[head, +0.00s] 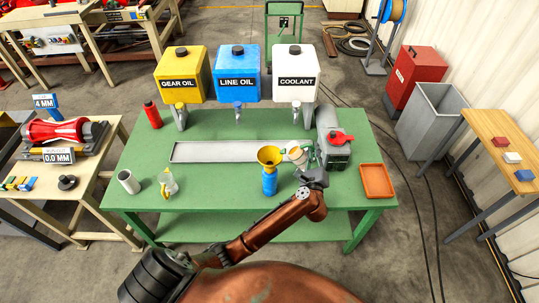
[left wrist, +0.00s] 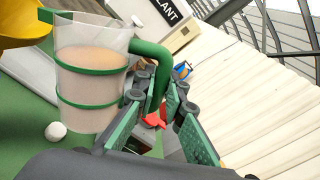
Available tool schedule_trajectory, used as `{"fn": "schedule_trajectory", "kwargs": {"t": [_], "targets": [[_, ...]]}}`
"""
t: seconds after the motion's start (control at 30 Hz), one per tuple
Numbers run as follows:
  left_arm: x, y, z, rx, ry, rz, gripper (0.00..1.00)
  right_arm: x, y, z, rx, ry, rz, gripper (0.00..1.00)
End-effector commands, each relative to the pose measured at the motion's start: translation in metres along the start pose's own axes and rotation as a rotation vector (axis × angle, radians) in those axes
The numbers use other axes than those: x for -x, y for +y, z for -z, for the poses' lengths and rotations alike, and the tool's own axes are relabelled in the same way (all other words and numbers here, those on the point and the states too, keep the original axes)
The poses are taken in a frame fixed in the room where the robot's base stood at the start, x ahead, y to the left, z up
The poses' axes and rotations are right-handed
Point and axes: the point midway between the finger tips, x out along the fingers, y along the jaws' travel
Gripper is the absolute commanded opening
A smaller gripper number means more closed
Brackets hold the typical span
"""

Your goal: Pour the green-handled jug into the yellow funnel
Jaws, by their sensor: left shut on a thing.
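The green-handled jug (left wrist: 90,75) is clear with green bands and holds a pale pinkish liquid in the left wrist view. My left gripper (left wrist: 172,108) is shut on its green handle (left wrist: 150,58). In the head view the jug (head: 296,150) is just right of the yellow funnel (head: 269,154), with my left gripper (head: 309,164) on its right. The jug looks about upright, and no stream shows. The funnel sits on top of a blue bottle (head: 269,183); its edge also shows in the left wrist view (left wrist: 18,27). My right gripper is out of view.
Behind the jug are a long grey tray (head: 215,152) and three tanks.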

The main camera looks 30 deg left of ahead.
Motion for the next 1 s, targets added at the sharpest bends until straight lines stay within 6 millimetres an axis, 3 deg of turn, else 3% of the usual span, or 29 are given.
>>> {"fn": "schedule_trajectory", "kwargs": {"t": [1.0], "targets": [[0.0, -0.002, -0.041, 0.255, -0.002, 0.005, 0.0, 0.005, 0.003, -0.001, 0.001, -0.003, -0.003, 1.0]]}}
